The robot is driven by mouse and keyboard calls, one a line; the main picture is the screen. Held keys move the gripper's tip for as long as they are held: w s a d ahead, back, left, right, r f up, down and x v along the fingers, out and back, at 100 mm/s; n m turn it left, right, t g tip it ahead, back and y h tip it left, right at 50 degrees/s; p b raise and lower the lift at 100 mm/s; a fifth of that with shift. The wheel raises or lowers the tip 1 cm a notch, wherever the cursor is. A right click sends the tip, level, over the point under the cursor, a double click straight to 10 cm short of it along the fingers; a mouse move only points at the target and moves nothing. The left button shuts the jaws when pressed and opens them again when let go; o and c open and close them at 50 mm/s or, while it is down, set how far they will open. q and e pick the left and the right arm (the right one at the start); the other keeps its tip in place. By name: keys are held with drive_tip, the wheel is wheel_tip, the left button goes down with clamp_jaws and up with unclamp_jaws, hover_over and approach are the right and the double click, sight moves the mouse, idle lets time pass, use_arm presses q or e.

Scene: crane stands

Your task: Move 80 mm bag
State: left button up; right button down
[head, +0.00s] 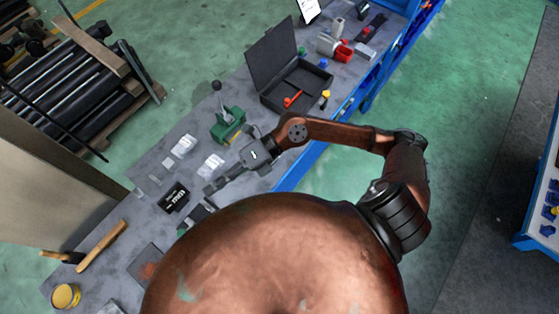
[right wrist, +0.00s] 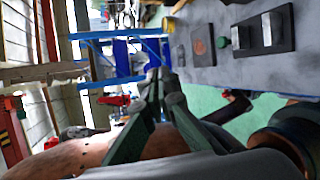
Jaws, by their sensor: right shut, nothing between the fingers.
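Two small clear bags with pale contents lie on the grey workbench (head: 130,215) in the head view: one bag (head: 184,146) farther back and one bag (head: 211,165) nearer my right gripper. I cannot read which one is the 80 mm bag. My right gripper (head: 210,188) is over the bench, just below the nearer bag in the picture, shut and empty. Its dark fingers also show in the right wrist view (right wrist: 157,90), close together, with no bag seen there. My left gripper is not in view.
A black labelled box (head: 174,197) lies left of my right gripper. A green press with a lever (head: 228,124) and an open black case (head: 283,98) stand farther along the bench. A hammer (head: 102,245) and a yellow tin (head: 66,296) are at lower left.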

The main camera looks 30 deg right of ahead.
drive_tip(key=d+f+n+h, duration=0.1)
drive_tip(key=d+f+h, duration=0.35)
drive_tip(key=f, duration=0.25)
drive_tip(key=h, duration=1)
approach(279, 165)
drive_tip(key=s+d+r, duration=0.2)
drive_tip(key=s+r, duration=0.1)
drive_tip(key=s, duration=0.1)
wheel_tip(279, 165, down, 9)
drive_tip(key=shift+s+f+p, duration=0.1)
drive_tip(key=shift+f+p, duration=0.1)
drive_tip(key=shift+p, duration=0.4)
drive_tip(key=w, duration=0.1)
drive_tip(key=w+a, duration=0.1)
drive_tip(key=w, duration=0.1)
drive_tip(key=shift+a+f+p, duration=0.1)
drive_tip(key=shift+f+p, duration=0.05)
drive_tip(key=shift+p, duration=0.25)
drive_tip(key=shift+w+a, duration=0.15)
drive_tip(key=shift+w, duration=0.25)
drive_tip(key=shift+f, duration=0.1)
